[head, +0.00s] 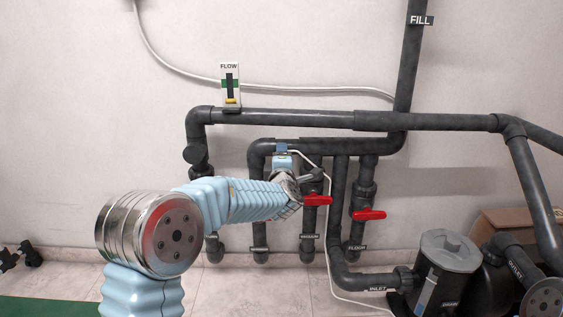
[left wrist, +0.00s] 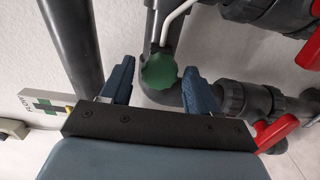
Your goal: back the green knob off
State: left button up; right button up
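The green knob (left wrist: 159,71) is a scalloped round knob on a dark grey pipe fitting, seen in the left wrist view. My left gripper (left wrist: 158,73) is open, with one dark blue finger on each side of the knob and a gap showing on both sides. I cannot tell whether the fingertips reach past the knob's face. In the head view my left gripper (head: 282,149) is in front of the upper pipes, and the knob is hidden there. My right gripper is not in view.
Red valve handles (head: 368,215) (left wrist: 277,132) sit on the pipes to the right. A thin white tube (left wrist: 178,20) runs close to the knob. The flow gauge (head: 230,86) is on the wall above, and the grey filter pot (head: 447,270) stands at lower right.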

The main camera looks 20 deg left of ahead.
pick_arm(q)
jog(key=v, duration=0.6)
dwell(0.3)
